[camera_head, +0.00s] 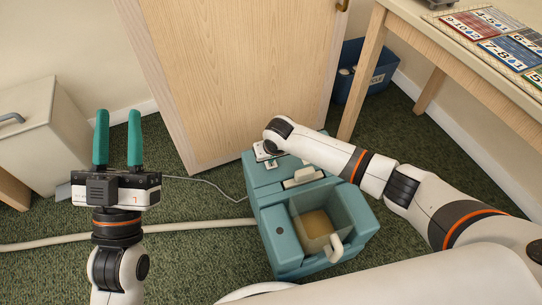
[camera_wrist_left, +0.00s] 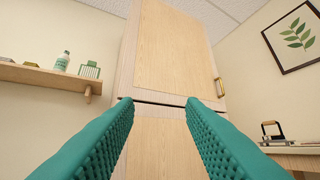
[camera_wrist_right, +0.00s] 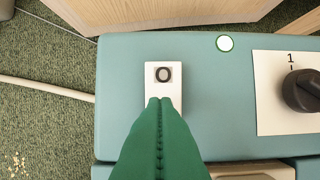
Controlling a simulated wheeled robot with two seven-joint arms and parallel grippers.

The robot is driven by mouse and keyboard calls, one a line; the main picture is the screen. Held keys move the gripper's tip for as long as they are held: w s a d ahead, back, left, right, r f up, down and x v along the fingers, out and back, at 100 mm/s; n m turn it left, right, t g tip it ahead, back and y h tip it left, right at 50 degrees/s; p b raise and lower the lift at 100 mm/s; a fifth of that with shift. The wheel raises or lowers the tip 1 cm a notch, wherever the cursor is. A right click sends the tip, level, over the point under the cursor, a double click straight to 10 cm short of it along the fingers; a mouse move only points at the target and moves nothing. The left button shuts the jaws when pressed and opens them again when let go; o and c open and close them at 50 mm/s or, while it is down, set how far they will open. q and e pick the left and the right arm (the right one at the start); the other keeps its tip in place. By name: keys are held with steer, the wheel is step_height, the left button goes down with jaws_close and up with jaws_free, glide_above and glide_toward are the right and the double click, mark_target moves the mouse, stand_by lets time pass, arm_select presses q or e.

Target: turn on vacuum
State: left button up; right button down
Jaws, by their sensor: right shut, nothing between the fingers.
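The vacuum (camera_head: 275,230) is a teal box on the green carpet, with a clear window bin and a white handle. My left gripper (camera_head: 118,140) is open, empty, pointing up, left of the vacuum.
A tall wooden cabinet (camera_head: 235,70) stands behind the vacuum. A desk (camera_head: 440,40) is at the right, with a blue bin (camera_head: 378,78) beside it. A pale hose (camera_head: 150,229) and thin cord (camera_head: 205,182) cross the carpet. A pale bin (camera_head: 45,130) stands left.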

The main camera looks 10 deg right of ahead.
mark_target(272, 167)
arm_select(q)
steer(key=shift+f, duration=0.1)
